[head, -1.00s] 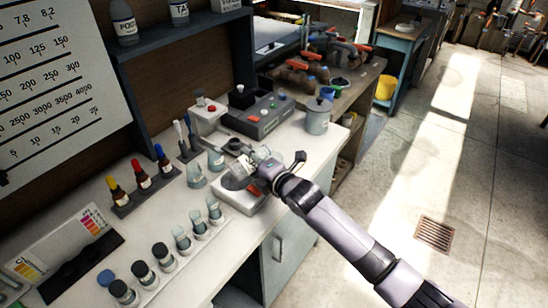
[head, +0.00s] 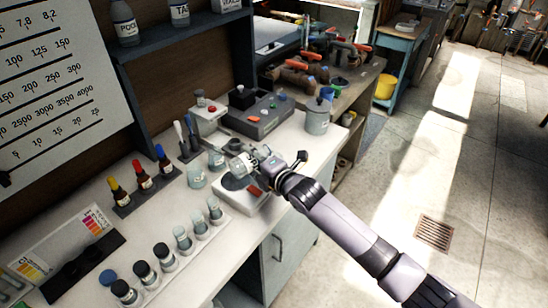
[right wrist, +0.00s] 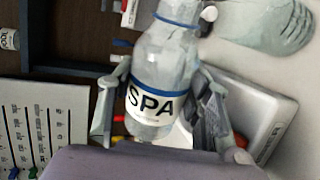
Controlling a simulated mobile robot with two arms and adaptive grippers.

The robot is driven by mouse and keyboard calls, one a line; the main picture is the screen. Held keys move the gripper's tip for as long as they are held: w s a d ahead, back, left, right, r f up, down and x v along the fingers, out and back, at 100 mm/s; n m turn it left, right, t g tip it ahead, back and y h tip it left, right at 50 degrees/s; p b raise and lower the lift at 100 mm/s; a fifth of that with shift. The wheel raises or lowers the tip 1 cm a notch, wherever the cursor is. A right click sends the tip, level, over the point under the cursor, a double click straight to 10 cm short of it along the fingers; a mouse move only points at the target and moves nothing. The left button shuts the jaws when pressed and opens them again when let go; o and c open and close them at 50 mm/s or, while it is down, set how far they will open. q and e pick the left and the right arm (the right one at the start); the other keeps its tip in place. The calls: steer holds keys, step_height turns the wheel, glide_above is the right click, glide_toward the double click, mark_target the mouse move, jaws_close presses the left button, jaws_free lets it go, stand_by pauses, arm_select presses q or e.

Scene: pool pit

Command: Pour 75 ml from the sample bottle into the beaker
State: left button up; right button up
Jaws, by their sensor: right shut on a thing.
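The sample bottle (right wrist: 158,75) is clear plastic with blue bands and a white label reading "SPA". My right gripper (head: 258,163) is shut on it; its two fingers flank the bottle in the right wrist view (right wrist: 160,105). In the head view the bottle (head: 240,165) is small and partly hidden by the gripper, above the far part of a white scale. A clear glass beaker (head: 196,177) stands on the bench left of the scale. A clear glass vessel (right wrist: 268,22) shows at the top right of the wrist view. My left gripper is out of view.
The white scale (head: 236,197) has a dark plate. Dropper bottles (head: 141,178) and a row of vials (head: 182,240) stand to the left and front. A grey instrument (head: 262,115) and a lidded pot (head: 317,117) stand behind. Open floor (head: 395,190) lies right.

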steer(key=shift+s+a+r+m, duration=0.25)
steer(key=shift+a+m, duration=0.05)
steer(key=shift+a, duration=0.1)
stand_by(0.6)
steer(key=shift+d+r+m+y+p, duration=0.1)
steer(key=shift+r+m+y+p, duration=0.2)
steer(key=shift+r+m+p, duration=0.3)
stand_by(1.8)
